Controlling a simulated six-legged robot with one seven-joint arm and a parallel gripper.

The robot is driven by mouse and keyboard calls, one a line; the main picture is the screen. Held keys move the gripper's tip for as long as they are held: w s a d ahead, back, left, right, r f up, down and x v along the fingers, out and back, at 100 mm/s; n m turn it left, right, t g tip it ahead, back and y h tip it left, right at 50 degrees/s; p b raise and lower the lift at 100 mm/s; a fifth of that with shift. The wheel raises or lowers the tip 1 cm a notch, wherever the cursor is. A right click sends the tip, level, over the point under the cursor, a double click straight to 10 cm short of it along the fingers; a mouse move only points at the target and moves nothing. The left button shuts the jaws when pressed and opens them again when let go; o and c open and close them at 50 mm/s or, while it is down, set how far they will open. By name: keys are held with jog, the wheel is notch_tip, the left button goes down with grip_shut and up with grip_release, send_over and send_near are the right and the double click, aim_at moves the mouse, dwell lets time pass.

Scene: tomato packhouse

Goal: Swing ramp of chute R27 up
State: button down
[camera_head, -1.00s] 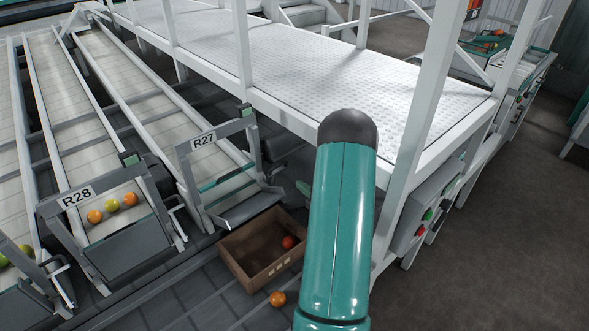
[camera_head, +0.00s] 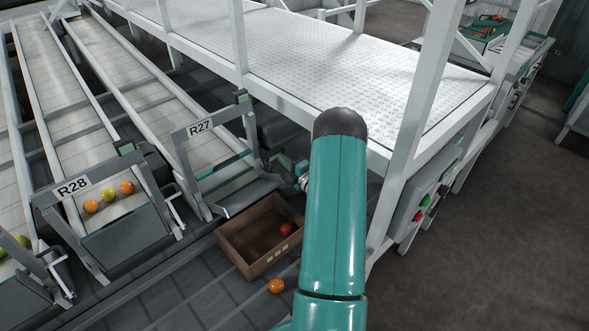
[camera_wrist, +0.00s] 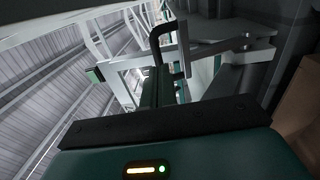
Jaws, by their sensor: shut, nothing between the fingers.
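Chute R27 carries its label (camera_head: 200,127) on a grey frame at the middle left of the head view. Its ramp (camera_head: 246,197) is a grey plate lying folded down at the chute's lower end, above the cardboard box. My gripper (camera_head: 301,180) shows only in part beside the ramp's right end; my teal arm hides the rest. In the wrist view my shut, empty fingers (camera_wrist: 164,88) point toward a black bent bar (camera_wrist: 158,38) and a grey plate with a lever (camera_wrist: 215,48). I cannot tell whether the fingers touch the bar.
A cardboard box (camera_head: 240,262) with a red tomato stands below the ramp. Chute R28 (camera_head: 72,187) holds several tomatoes at left. A white walkway (camera_head: 330,75) with posts stands close on the right.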

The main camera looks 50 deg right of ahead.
jog(key=shift+w+d+r, duration=0.1)
jog(key=shift+w+d, duration=0.05)
jog(key=shift+w, duration=0.6)
jog(key=shift+w, duration=0.1)
